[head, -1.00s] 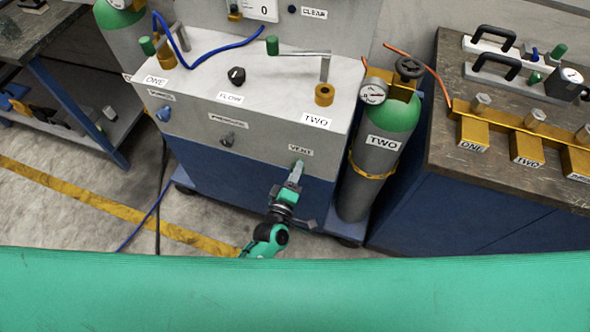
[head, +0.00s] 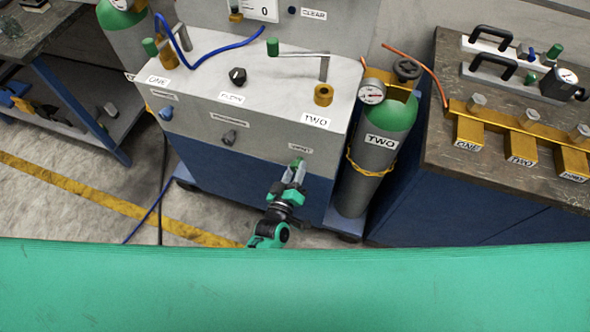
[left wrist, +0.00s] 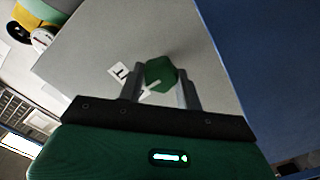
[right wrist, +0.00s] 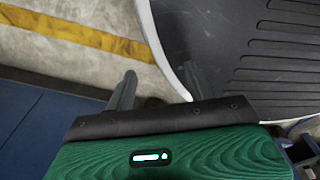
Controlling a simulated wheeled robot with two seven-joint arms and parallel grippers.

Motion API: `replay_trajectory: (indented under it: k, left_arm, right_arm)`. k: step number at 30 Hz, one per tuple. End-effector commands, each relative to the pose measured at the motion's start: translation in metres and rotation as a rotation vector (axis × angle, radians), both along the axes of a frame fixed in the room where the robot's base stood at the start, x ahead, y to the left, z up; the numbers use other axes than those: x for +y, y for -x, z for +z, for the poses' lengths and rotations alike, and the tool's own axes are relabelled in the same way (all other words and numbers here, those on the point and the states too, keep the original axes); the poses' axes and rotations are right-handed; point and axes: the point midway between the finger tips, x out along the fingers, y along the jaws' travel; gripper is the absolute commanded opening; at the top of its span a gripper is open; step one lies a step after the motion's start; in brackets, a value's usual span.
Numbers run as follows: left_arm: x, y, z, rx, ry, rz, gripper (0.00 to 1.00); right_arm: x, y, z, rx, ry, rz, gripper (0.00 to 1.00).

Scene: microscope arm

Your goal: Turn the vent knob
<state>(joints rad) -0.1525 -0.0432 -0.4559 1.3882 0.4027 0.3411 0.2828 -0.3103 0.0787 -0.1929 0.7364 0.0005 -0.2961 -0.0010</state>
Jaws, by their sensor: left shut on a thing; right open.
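The vent knob is a small green faceted knob (head: 297,163) low on the right of the grey front panel, under the VENT label (head: 301,148). My left gripper (head: 295,172) reaches up to it from below and is shut on it. In the left wrist view the green knob (left wrist: 160,72) sits between the two fingers, with a pale pointer mark toward the lower left. The label beside it is partly hidden by a finger. My right gripper (right wrist: 159,72) is open and empty in the right wrist view, over the floor and my dark base. It is out of the head view.
The grey cabinet also carries a blue knob (head: 166,113), a grey pressure knob (head: 229,137) and a black flow knob (head: 237,76). Gas cylinder TWO (head: 372,160) stands close on the right of the gripper. A workbench (head: 450,140) lies farther right. Floor is open at the left.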

Motion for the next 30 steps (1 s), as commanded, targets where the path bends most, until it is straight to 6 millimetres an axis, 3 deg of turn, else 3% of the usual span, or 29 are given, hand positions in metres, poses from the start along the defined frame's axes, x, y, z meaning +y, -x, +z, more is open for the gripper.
replay_trajectory:
  k: [9, 10, 12, 13, 23, 30]
  left_arm:
    - [0.000, 0.001, -0.002, 0.002, -0.004, -0.002, 0.12]
    - [0.000, 0.001, -0.002, 0.002, -0.004, -0.002, 0.41]
    - [0.000, 0.001, -0.002, 0.002, -0.004, -0.001, 0.55]
    - [0.000, 0.001, -0.002, 0.002, -0.004, -0.001, 0.57]
    - [0.001, 0.003, -0.001, 0.001, -0.003, -0.001, 0.57]
    - [0.011, 0.033, -0.003, 0.003, -0.002, -0.001, 0.57]
  right_arm:
    - [0.000, 0.002, 0.000, 0.003, 0.001, 0.001, 0.55]
    - [-0.001, 0.003, 0.000, 0.004, 0.001, 0.001, 0.55]
    - [-0.002, 0.006, -0.001, 0.007, 0.003, 0.002, 0.55]
    - [-0.003, 0.007, -0.001, 0.009, 0.003, 0.002, 0.55]
    - [-0.013, 0.017, -0.001, 0.020, 0.014, 0.006, 0.55]
    - [-0.010, 0.006, -0.003, 0.007, 0.011, 0.004, 0.55]
